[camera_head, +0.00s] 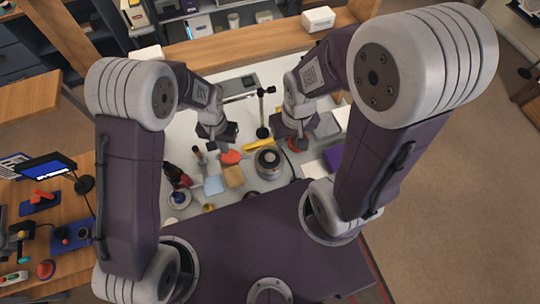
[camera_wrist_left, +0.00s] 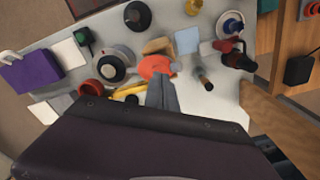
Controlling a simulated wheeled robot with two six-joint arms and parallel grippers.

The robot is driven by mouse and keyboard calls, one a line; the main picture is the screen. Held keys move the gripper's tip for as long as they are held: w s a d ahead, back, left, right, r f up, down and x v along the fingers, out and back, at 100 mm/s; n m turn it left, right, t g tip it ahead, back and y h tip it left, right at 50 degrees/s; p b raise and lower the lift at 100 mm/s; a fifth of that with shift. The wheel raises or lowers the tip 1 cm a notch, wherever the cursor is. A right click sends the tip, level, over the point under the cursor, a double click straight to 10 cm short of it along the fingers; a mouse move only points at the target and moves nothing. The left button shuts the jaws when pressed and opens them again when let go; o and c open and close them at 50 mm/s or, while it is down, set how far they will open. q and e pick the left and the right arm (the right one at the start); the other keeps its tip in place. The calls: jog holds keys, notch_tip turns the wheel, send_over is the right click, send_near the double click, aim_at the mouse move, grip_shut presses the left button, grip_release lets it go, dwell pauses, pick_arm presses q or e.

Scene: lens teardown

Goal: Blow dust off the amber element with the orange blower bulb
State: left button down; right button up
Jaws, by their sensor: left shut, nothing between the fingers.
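The orange blower bulb (camera_head: 231,157) lies on the white work surface, and in the left wrist view (camera_wrist_left: 154,66) it shows a pale tip at its right. My left gripper (camera_head: 229,143) is shut and empty, its fingertips (camera_wrist_left: 161,80) close to the bulb; contact cannot be told. My right gripper (camera_head: 297,140) is over a red round part (camera_wrist_left: 112,67); its fingers are too small and dark to read. The amber element is not clear; a small gold round part (camera_wrist_left: 193,7) stands at the top of the left wrist view and may be it.
A dark lens barrel (camera_head: 268,163) stands right of the bulb. A yellow tool (camera_head: 259,145), a tan block (camera_head: 233,176), a blue pad (camera_head: 213,185) and a dark red bottle (camera_head: 176,175) are close around. A black stand (camera_head: 263,120) rises behind.

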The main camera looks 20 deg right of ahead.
pick_arm(q)
jog(key=shift+f, duration=0.2)
dwell(0.3)
jog(key=shift+f+b, duration=1.25)
jog(key=shift+f, duration=0.25)
jog(key=shift+r, duration=0.1)
jog(key=shift+r+p, duration=1.4)
jog(key=shift+r, duration=0.1)
jog(key=shift+r, duration=0.1)
notch_tip(320, 180, up, 5)
jog(key=p, duration=0.4)
